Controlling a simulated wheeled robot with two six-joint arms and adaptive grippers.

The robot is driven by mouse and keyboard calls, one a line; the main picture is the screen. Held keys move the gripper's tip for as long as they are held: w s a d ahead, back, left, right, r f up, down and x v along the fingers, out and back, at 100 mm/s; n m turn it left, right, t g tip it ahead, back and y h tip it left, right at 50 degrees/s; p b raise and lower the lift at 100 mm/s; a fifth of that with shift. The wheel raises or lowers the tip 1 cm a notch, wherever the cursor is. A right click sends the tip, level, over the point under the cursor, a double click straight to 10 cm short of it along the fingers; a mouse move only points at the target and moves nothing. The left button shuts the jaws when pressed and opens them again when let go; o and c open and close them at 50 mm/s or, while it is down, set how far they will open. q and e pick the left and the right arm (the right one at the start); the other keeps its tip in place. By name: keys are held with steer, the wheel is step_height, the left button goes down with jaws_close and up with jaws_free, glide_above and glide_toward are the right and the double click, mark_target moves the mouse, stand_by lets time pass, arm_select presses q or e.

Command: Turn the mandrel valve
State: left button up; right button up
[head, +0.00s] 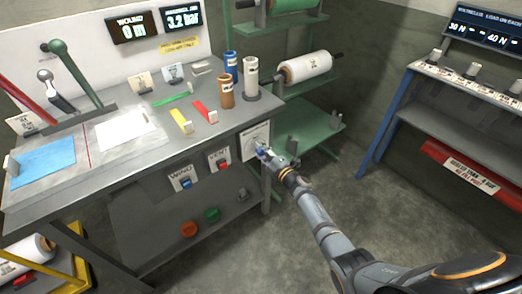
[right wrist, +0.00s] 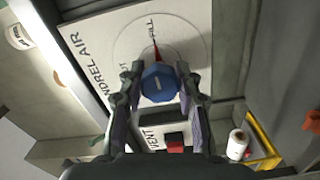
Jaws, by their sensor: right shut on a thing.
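The mandrel valve is a blue faceted knob (right wrist: 157,83) on a white plate (right wrist: 95,45) lettered "…NDREL AIR" in the right wrist view. A red pointer above the knob points up, close to the word "FILL". My right gripper (right wrist: 157,90) is shut on the knob, with one finger on each side. In the head view the plate (head: 255,138) is on the bench's right front corner, and my right gripper (head: 264,150) reaches it and mostly hides the knob. My left gripper is not in view.
Below the bench edge are WIND (head: 182,178) and VENT (head: 218,160) switch plates; the VENT red button (right wrist: 174,141) is close to my fingers. A display (head: 181,17) reads 3.2 bar. A green shelf (head: 308,138) stands behind. The floor at right is clear.

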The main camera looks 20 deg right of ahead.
stand_by(0.3)
steer(key=o, duration=1.2)
steer(key=v, duration=1.2)
